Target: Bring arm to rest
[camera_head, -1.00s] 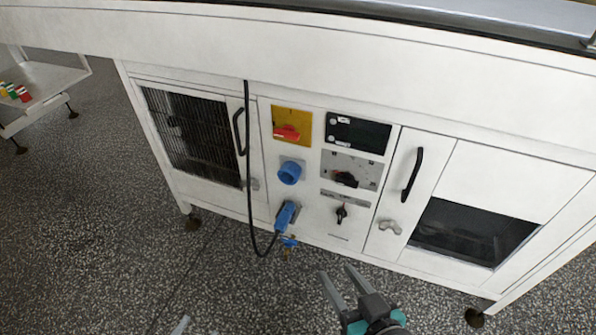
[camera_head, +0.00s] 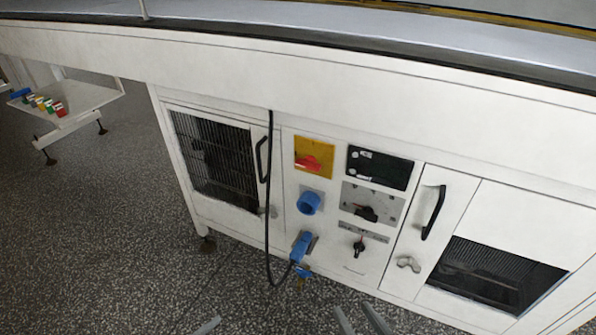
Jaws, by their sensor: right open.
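My right gripper (camera_head: 354,309) shows at the bottom edge, right of the middle. Only its two grey fingertips are in view; they stand apart with nothing between them. The floor and the white machine's lower front lie beyond them in the picture.
The white machine (camera_head: 330,75) spans the view, with a control panel, red switch (camera_head: 308,163), black handles and blue plug (camera_head: 301,247). A black cable (camera_head: 269,190) hangs down its front. A low side table (camera_head: 85,100) with small coloured items stands at left. Speckled floor (camera_head: 90,240) is clear.

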